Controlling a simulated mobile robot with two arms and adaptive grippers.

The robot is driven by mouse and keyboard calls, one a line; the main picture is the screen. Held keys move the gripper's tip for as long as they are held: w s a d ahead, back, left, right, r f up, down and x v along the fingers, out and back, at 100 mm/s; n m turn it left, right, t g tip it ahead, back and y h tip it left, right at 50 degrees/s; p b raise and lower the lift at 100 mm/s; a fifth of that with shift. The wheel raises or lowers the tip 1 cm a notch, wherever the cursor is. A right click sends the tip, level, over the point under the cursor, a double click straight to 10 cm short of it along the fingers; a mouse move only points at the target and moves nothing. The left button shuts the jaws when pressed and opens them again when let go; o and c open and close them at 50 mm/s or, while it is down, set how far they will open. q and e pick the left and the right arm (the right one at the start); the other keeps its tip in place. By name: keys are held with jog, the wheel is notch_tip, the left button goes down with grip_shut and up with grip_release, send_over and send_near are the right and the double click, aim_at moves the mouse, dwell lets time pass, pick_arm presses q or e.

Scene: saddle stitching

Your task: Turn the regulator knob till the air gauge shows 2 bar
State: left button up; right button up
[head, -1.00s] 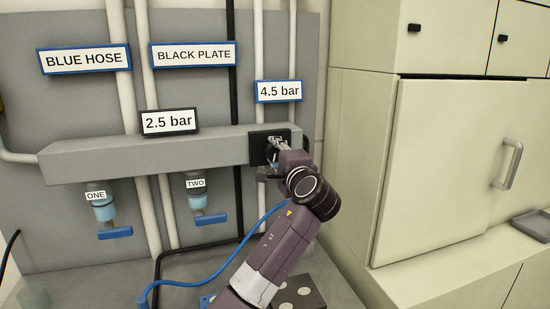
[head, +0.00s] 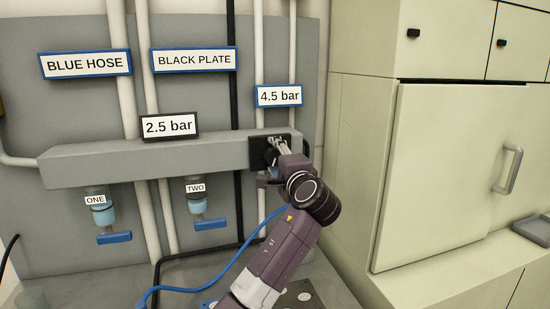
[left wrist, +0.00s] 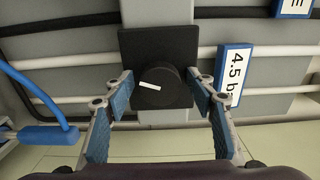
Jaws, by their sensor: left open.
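The regulator knob (left wrist: 157,86) is round and black with a white pointer mark, on a black square plate (left wrist: 178,45). In the left wrist view the mark points left and slightly up. In the head view the plate (head: 284,139) sits at the right end of the grey beam. My left gripper (left wrist: 162,88) is open, its blue-padded fingers either side of the knob with visible gaps; in the head view it (head: 274,150) is partly hidden by its own arm. A black-framed display (head: 170,126) on the beam reads 2.5 bar. My right gripper is out of view.
A blue-framed sign (head: 279,96) above the knob reads 4.5 bar. Valves ONE (head: 114,237) and TWO (head: 210,224) with blue handles hang under the beam (head: 110,165). A blue hose (head: 210,284) runs below the arm. A pale cabinet (head: 450,170) stands close on the right.

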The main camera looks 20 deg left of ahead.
pick_arm(q)
jog(key=v, duration=1.2)
